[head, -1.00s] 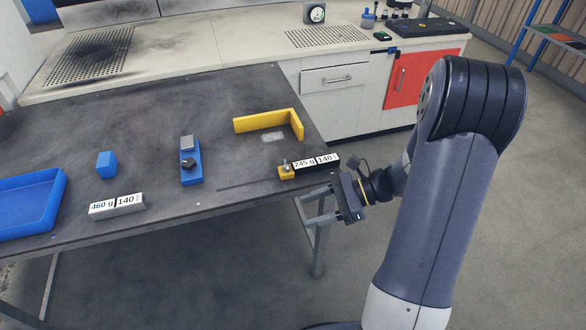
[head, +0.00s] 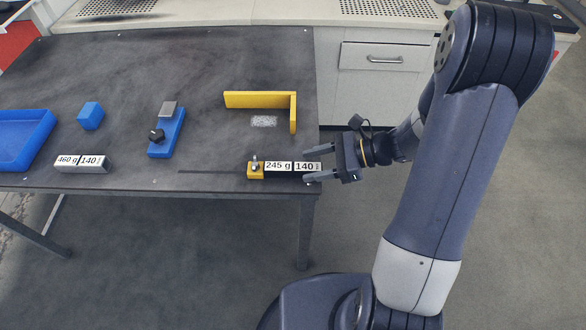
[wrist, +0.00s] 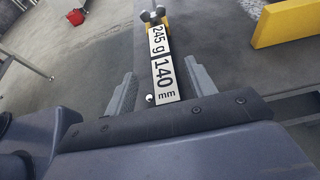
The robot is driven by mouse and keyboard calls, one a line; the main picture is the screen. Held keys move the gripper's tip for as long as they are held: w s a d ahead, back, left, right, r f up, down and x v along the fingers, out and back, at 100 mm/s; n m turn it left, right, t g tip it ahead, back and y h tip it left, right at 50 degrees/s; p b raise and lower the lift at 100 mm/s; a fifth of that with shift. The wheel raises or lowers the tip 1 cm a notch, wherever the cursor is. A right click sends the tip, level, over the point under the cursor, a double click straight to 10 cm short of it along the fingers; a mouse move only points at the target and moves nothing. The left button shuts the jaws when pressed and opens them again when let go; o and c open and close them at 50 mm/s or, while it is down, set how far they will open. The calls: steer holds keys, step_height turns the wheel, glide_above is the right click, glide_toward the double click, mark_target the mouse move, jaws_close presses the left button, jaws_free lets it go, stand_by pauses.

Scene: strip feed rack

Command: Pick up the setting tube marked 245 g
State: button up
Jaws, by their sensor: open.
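The setting tube marked 245 g and 140 mm (head: 292,167) lies at the table's right front edge, its left end at a yellow block with a metal knob (head: 255,170). In the wrist view the tube (wrist: 163,65) runs away from me between the fingers, with the knobbed block at its far end. My gripper (head: 312,167) is open at the tube's right end, one finger on each side; it also shows in the wrist view (wrist: 160,90). I cannot tell whether the fingers touch the tube.
A second tube marked 460 g (head: 82,163) lies at the left front. A blue tray (head: 45,135), a blue cube (head: 91,115), a blue fixture with a dark knob (head: 168,135) and a yellow L-shaped guide (head: 262,100) stand on the dark table (head: 215,75).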

mark_target(300, 166)
steer(key=x, duration=0.4)
steer(key=shift+w, duration=0.2)
steer(key=shift+c, duration=0.2)
jaws_close()
